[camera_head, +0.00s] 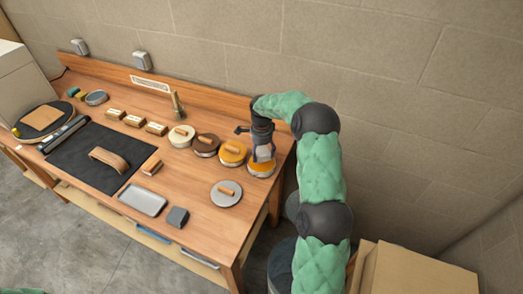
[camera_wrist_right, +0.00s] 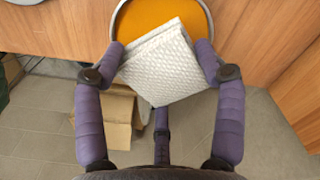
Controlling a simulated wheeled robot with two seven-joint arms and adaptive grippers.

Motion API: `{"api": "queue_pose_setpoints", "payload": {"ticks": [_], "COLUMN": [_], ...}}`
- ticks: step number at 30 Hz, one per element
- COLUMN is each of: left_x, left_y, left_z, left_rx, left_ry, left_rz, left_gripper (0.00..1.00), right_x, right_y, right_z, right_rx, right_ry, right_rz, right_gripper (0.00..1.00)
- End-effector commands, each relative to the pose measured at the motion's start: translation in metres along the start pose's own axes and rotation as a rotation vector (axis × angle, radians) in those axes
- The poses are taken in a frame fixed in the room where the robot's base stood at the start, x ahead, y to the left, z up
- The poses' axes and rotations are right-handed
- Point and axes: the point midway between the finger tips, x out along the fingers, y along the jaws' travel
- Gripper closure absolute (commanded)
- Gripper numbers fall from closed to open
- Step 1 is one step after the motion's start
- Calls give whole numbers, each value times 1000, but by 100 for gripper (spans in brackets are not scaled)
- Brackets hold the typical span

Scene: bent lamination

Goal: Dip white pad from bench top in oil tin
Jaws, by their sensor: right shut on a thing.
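My right gripper (camera_head: 263,153) reaches down at the bench's right end. In the right wrist view its fingers (camera_wrist_right: 160,65) are shut on a white, quilted square pad (camera_wrist_right: 172,64), one finger at each side. An open round tin with orange contents and a metal rim (camera_head: 262,169) lies just below the gripper. In the wrist view the tin (camera_wrist_right: 150,17) shows behind the pad, which overlaps its near edge. I cannot tell whether the pad touches the orange surface. The pad is not clear in the head view. My left gripper is out of view.
Beside the tin stand round tins in amber (camera_head: 229,159), dark brown (camera_head: 203,153) and cream (camera_head: 178,141). A grey disc with a wooden handle (camera_head: 223,200), a metal tray (camera_head: 143,199) and a dark mat (camera_head: 82,166) lie on the bench. Cardboard boxes (camera_head: 415,272) stand at lower right.

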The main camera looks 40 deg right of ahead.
Motion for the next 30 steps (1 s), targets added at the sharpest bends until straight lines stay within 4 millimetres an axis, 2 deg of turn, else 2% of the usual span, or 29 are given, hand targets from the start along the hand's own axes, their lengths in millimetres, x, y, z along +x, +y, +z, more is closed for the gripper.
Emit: {"api": "queue_pose_setpoints", "payload": {"ticks": [15,30], "left_x": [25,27], "left_y": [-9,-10], "left_z": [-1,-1], "left_rx": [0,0], "left_ry": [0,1], "left_rz": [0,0], "left_gripper": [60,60], "right_x": [45,50], "right_y": [0,0], "right_z": [0,0], "right_rx": [-1,-1], "right_ry": [0,0], "right_rz": [0,-1], "right_gripper": [56,56]}}
